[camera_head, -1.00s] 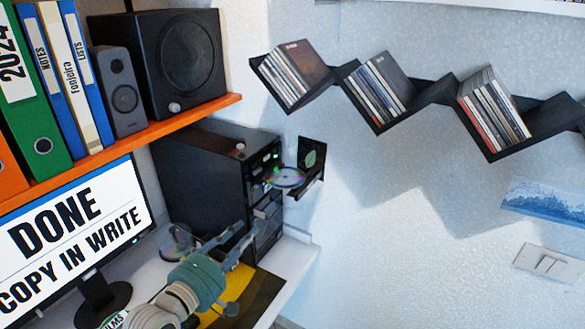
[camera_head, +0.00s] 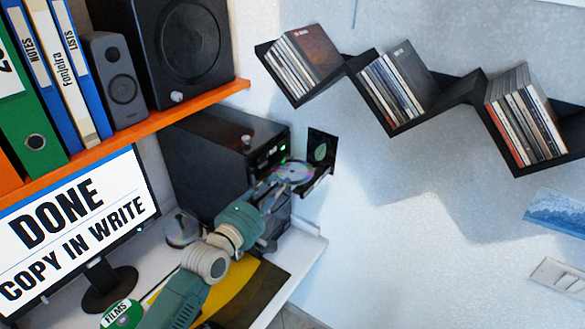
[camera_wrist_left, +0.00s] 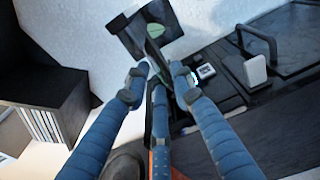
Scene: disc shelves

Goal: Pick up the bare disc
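A shiny bare disc (camera_head: 294,171) lies at the front of the black computer tower (camera_head: 215,150), on what looks like its slid-out tray. My left gripper (camera_head: 270,187) reaches up from below, close to the disc's near left side. A thin dark and pale form shows between the fingers there. I cannot tell whether it is the disc's edge or whether a finger touches it. My right gripper is not in view.
An open dark case (camera_head: 322,148) stands just behind the disc. A clear round holder (camera_head: 182,228) and a green FILMS disc (camera_head: 122,314) are on the white desk by the monitor (camera_head: 75,230). A black zigzag shelf (camera_head: 455,92) with cases hangs on the wall. An orange shelf (camera_head: 150,130) is above.

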